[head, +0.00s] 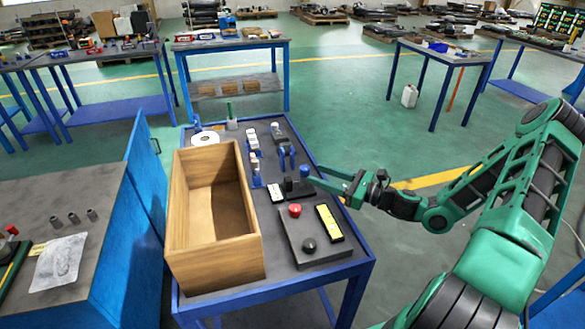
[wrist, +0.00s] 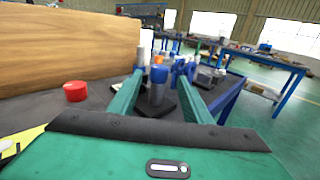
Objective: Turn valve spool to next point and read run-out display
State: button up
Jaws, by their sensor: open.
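My gripper (head: 314,179) reaches in from the right over the blue-framed bench, with its green fingers apart. In the wrist view my gripper (wrist: 163,80) has an upright grey cylinder with a blue top (wrist: 157,85) between its fingers, with visible space around it. This part stands on a dark base (head: 297,190); I cannot tell for certain that it is the valve spool.
A large open wooden box (head: 215,262) fills the bench's left side. A grey control box (head: 325,257) with a red button (head: 295,210) and a black knob (head: 309,245) sits in front. Blue stands (head: 287,157) and small white parts are behind.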

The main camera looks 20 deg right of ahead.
jog(key=x, duration=1)
jog(key=shift+d, duration=0.1)
jog(key=c, duration=1.1)
